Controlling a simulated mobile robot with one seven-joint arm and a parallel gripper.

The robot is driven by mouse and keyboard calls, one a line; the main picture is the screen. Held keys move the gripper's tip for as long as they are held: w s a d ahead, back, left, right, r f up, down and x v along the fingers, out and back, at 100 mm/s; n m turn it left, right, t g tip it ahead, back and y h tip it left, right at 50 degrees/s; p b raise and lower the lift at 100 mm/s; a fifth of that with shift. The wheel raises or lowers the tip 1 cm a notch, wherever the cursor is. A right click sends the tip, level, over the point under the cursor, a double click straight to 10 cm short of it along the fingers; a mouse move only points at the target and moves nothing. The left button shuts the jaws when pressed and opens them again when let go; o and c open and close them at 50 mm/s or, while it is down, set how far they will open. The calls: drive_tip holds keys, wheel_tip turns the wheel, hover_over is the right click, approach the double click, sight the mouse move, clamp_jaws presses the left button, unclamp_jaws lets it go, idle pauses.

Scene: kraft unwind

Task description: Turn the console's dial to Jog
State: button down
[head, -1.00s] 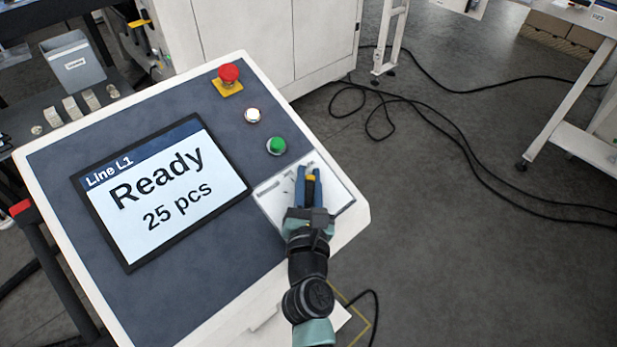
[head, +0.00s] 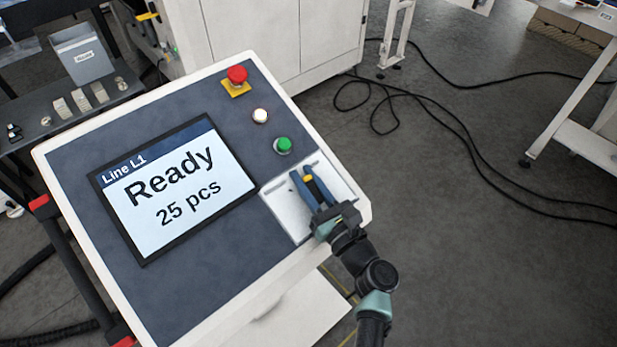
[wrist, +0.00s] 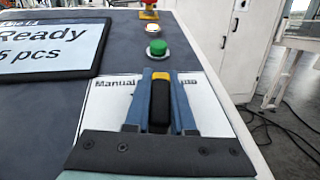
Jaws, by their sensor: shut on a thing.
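The console (head: 72,178) has a dark sloped face with a screen (head: 172,188) reading "Line L1", "Ready" and "25 pcs". The dial (wrist: 160,103) is a black knob with a yellow mark, on a white plate (head: 281,211) at the console's lower right. My gripper (head: 306,178) is over the plate, its blue fingers shut on the dial, one on each side. In the wrist view the plate reads "Manual" left of the fingers; a word on the right is partly hidden. In the head view the dial and fingers lean toward the upper left.
Above the plate are a green button (head: 283,145), a white button (head: 260,116) and a red mushroom button (head: 237,75) on a yellow base. A grey bin (head: 85,55) stands on a dark bench at upper left. Black cables lie on the floor at right.

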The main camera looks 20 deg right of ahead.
drive_tip(key=shift+a+r+n+g+y+b, duration=0.15)
drive_tip(key=shift+n+g+y+b, duration=0.3)
drive_tip(key=shift+n+y, duration=0.95)
drive_tip(key=c, duration=0.8)
unclamp_jaws()
drive_tip(key=shift+o, duration=0.2)
drive_tip(key=b+v, duration=0.1)
drive_tip(key=v, duration=1.2)
drive_tip(key=shift+f, duration=0.2)
